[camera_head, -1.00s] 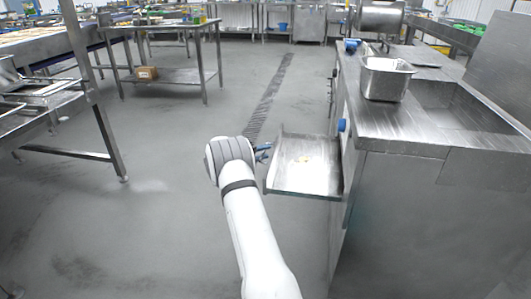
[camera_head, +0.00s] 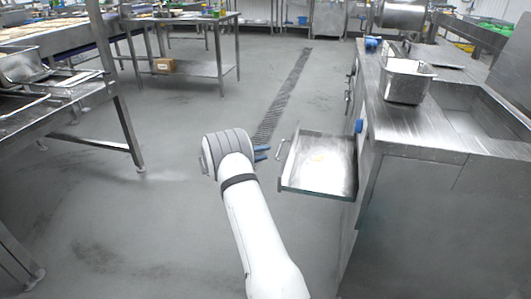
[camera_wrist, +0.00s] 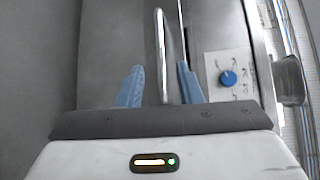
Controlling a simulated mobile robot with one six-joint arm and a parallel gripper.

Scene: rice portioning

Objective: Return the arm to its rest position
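My arm reaches forward in the head view. My gripper (camera_head: 262,153) shows two blue fingers just left of the pulled-out steel drawer (camera_head: 318,190). In the wrist view my gripper (camera_wrist: 160,85) is open, its blue fingers apart and empty. A steel handle bar (camera_wrist: 160,50) appears between the fingers in the picture, but the fingers do not close on it. In the head view the drawer handle (camera_head: 281,152) looks a little apart from the fingertips.
The steel counter (camera_head: 415,135) stands on the right with a steel pan (camera_head: 407,82) on top. A blue knob (camera_head: 359,126) is on its side, also in the wrist view (camera_wrist: 228,78). A table (camera_head: 205,68) stands behind on the left. The floor (camera_head: 150,225) left of my arm is clear.

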